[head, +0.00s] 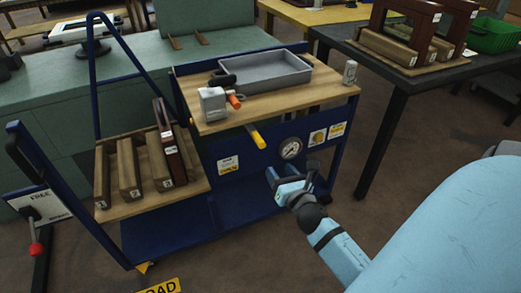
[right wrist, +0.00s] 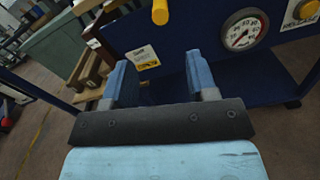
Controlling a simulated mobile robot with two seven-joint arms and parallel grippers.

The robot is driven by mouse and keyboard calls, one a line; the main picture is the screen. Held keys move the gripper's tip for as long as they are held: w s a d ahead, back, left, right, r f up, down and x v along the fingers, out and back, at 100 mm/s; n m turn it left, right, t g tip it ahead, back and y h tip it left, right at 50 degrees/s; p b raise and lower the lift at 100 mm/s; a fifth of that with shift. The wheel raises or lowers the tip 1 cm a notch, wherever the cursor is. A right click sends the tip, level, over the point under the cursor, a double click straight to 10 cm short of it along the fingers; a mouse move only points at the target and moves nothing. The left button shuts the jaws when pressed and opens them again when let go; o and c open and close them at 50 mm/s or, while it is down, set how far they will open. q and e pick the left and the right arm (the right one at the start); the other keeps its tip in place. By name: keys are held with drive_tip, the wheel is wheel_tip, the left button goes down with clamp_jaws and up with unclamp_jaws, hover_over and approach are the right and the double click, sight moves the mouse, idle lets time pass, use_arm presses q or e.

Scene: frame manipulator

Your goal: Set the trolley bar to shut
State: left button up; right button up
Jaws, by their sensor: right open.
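The blue trolley (head: 220,221) stands in the middle of the head view with a wooden top. A yellow cylindrical handle (head: 256,137) sticks out from its front panel; it also shows at the top edge of the right wrist view (right wrist: 160,12). I cannot tell for certain which part is the bar. My right gripper (head: 287,175) is open and empty, below and to the right of the yellow handle, apart from it. In the right wrist view its two blue fingers (right wrist: 157,72) are spread. My left gripper is out of view.
A round gauge (head: 291,149) sits on the trolley panel near my right gripper. A grey tray (head: 262,77) and small items are on top. Wooden frame parts (head: 129,170) stand on the left shelf. A red-knobbed lever (head: 37,248) stands by a FREE sign. A dark table (head: 385,88) is right.

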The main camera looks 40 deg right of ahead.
sight(260, 143)
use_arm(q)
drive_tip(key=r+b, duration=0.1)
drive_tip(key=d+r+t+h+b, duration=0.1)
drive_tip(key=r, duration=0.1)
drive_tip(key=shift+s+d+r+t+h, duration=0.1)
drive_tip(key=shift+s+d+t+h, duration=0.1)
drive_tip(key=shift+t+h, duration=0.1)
use_arm(e)
drive_tip(key=x, duration=1.4)
drive_tip(key=shift+s, duration=0.1)
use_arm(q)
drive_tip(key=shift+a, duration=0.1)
use_arm(e)
clamp_jaws()
